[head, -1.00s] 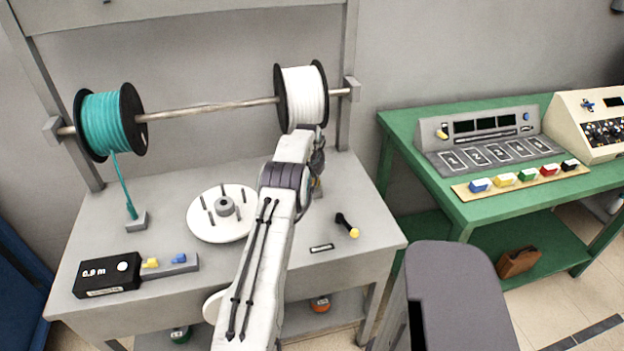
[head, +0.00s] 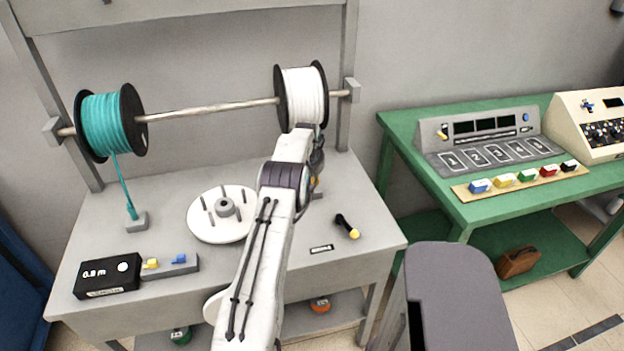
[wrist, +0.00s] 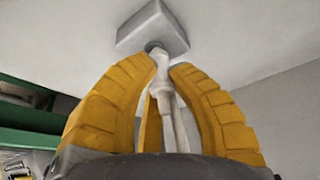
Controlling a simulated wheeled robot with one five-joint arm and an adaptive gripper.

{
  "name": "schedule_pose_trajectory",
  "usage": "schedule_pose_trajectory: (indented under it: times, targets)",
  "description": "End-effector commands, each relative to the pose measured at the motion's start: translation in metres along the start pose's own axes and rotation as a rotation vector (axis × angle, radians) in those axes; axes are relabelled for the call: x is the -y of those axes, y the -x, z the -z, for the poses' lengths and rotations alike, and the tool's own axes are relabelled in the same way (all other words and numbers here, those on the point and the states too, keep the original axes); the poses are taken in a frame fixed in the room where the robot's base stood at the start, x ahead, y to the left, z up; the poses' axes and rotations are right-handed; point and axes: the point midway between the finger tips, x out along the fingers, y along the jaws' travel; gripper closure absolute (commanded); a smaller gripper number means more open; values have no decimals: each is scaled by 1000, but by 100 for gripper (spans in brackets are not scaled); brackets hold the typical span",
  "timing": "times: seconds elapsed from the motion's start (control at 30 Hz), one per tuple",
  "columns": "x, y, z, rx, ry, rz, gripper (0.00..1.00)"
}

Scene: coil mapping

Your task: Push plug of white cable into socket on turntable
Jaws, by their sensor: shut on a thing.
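The white cable's plug (wrist: 163,88) is between the yellow fingers of my gripper (wrist: 168,75) in the wrist view, with the white cable (wrist: 179,128) trailing beside it. The plug's tip is at a grey block (wrist: 153,27); I cannot tell whether it sits in the block or only touches it. The white spool (head: 303,97) hangs on the rod above my arm. The turntable (head: 222,214) is a white disc with upright pegs and a grey hub, left of my arm. Its socket cannot be made out.
A teal spool (head: 106,121) hangs at left, its cable running to a grey block (head: 136,220). A black length box (head: 107,275) sits at front left. A black and yellow tool (head: 347,226) lies right of my arm. A green table (head: 459,213) stands at right.

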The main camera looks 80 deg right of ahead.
Motion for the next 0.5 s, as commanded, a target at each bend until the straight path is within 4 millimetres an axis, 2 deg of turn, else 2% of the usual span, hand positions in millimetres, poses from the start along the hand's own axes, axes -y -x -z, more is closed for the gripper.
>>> schedule_pose_trajectory:
  times: [0.5]
  targets:
    - [0,11,5,0,-1,0,100]
